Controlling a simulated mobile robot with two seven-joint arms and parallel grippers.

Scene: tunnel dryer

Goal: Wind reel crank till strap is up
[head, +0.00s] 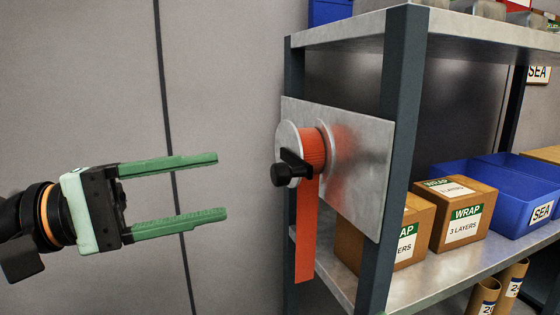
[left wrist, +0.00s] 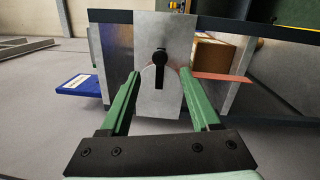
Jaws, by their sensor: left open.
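A reel (head: 312,146) with orange strap wound on it is mounted on a grey metal plate (head: 362,165) at the shelf's side. Its black crank (head: 287,172) is on the near side, with the knob toward my left gripper. The orange strap (head: 306,235) hangs down well below the plate. My left gripper (head: 222,187) is open and empty, to the left of the crank and apart from it. In the left wrist view the crank (left wrist: 160,65) lies ahead, between the lines of the two green fingers, and the strap (left wrist: 222,77) runs off to the right. My right gripper is out of view.
The shelf's dark post (head: 400,110) stands right beside the plate. Cardboard boxes labelled WRAP (head: 462,215) and a blue bin (head: 510,200) stand on the shelf. Cardboard tubes (head: 505,285) are below. The space between my left gripper and the reel is clear.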

